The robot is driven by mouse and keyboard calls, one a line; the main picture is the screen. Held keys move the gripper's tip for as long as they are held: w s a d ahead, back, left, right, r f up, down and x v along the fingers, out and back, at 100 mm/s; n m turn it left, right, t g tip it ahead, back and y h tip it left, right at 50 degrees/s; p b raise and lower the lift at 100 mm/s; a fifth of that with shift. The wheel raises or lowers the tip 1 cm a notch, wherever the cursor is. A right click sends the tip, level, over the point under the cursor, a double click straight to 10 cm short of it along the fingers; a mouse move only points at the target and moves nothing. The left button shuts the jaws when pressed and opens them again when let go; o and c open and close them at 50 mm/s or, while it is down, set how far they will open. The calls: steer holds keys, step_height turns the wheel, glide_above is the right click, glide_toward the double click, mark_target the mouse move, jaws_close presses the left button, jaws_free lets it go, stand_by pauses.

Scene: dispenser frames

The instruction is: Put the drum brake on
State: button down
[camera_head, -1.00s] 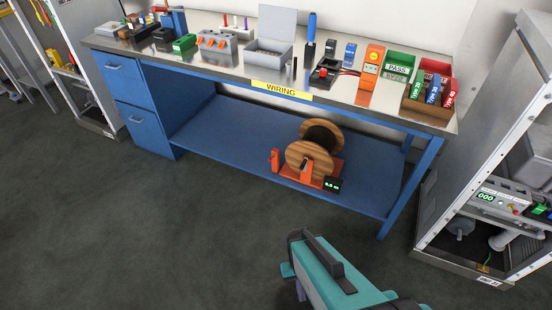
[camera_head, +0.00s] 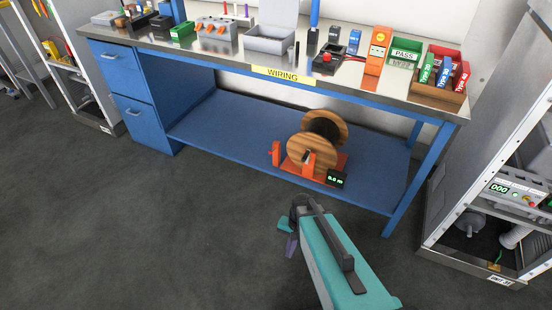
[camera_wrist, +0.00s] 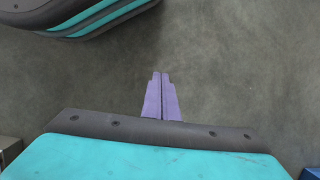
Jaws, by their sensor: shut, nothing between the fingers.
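A wooden cable drum (camera_head: 308,152) sits in an orange stand (camera_head: 327,164) on the blue lower shelf of the workbench. A short upright orange part (camera_head: 276,152) stands at the stand's left end; I cannot tell whether it is the brake or how it is set. A small black display (camera_head: 337,179) with green digits is at the stand's front right. My gripper (camera_head: 291,245) is in front of and below the shelf, apart from the drum. In the wrist view its purple fingers (camera_wrist: 162,92) are together and empty, over bare grey floor.
The blue workbench shelf (camera_head: 225,125) has free room left of the drum. The steel benchtop above it holds bins, switches and tools, including a PASS bin (camera_head: 404,57). A blue table leg (camera_head: 404,190) and a metal rack (camera_head: 468,190) stand at the right.

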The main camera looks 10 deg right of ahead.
steer(key=w+d+r+m+t+y+b, duration=0.1)
steer(key=w+d+r+m+t+b, duration=0.3)
steer(key=w, duration=0.9)
steer(key=w+f+m+t+y+b, duration=0.1)
steer(key=w+m+b, duration=0.6)
steer(key=w, duration=0.6)
steer(key=w+d+r+m+t+b, duration=0.2)
steer(key=w+d+r+m+b, duration=0.1)
steer(key=w+r+b, duration=0.2)
steer(key=w+d+r+m+t+y+b, duration=0.1)
steer(key=w+d+r+m+t+b, duration=0.1)
steer(key=w+r+b, duration=0.4)
steer(key=w+d+r+m, duration=0.1)
steer(key=w+r, duration=0.1)
steer(key=w, duration=0.1)
steer(key=shift+w+r+t+y, duration=0.15)
steer(key=shift+r+t+y, duration=0.15)
steer(key=shift+r, duration=0.05)
steer(key=shift+f, duration=0.1)
steer(key=b+x, duration=0.7)
steer(key=x, duration=0.7)
